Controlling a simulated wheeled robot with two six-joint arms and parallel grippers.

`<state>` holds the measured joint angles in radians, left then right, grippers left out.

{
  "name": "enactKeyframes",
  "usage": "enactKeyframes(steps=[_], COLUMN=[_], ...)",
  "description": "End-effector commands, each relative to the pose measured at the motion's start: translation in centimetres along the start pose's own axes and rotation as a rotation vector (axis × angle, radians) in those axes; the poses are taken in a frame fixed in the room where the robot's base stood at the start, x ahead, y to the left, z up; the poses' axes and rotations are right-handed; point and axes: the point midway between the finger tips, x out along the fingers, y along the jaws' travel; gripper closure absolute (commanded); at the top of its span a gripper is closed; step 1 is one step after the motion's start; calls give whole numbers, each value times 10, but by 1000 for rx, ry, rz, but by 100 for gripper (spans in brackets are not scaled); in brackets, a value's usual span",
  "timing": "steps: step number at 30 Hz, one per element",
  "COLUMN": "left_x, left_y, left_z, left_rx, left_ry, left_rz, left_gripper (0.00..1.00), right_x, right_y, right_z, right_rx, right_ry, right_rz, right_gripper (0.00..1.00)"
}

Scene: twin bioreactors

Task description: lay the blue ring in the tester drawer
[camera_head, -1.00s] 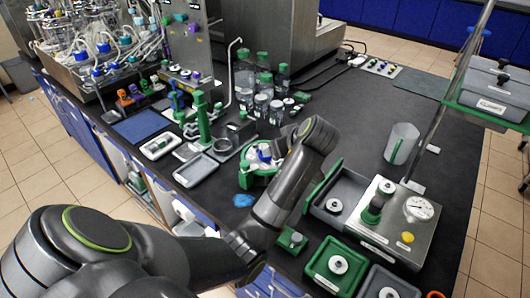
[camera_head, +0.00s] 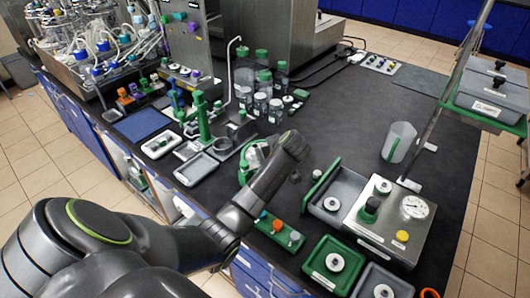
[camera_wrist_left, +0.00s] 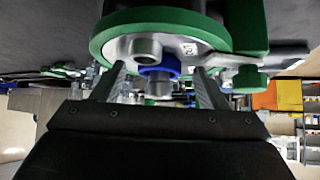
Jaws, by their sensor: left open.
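The blue ring (camera_wrist_left: 160,70) sits among grey metal fittings under a green round rack (camera_wrist_left: 185,24) in the left wrist view. My left gripper (camera_wrist_left: 157,88) is open, its two fingers on either side of the ring with gaps showing. In the head view my left arm hides the gripper, the ring and most of the green rack (camera_head: 243,172). The tester (camera_head: 388,232) is a steel box with a gauge and a yellow button. Its grey drawer (camera_head: 350,186), with a green front, stands open and holds a white-and-dark round part (camera_head: 332,203). My right gripper is out of view.
A green strip with coloured knobs (camera_head: 277,226) and a green tray (camera_head: 318,268) lie near the front edge. A clear jug (camera_head: 398,143) stands behind the tester. Bottles (camera_head: 262,82) stand behind the rack. The dark bench between bottles and jug is mostly clear.

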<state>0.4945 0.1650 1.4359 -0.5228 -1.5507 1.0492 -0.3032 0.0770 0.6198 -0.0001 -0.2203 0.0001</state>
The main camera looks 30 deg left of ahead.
Motion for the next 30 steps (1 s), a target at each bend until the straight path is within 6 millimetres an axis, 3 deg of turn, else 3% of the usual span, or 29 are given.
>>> enactKeyframes(steps=[5,17,25,30], left_x=[0,0,-4,-23], left_y=[0,0,1,1], left_z=[0,0,-4,-24], left_rx=[0,0,-1,-3], left_ry=[0,0,1,5], left_rz=[0,0,1,4], left_gripper=[33,84,84,84], right_x=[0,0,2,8], right_y=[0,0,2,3], right_z=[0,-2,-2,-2], right_rx=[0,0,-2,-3], right_ry=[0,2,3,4], right_rz=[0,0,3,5], right_gripper=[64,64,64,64])
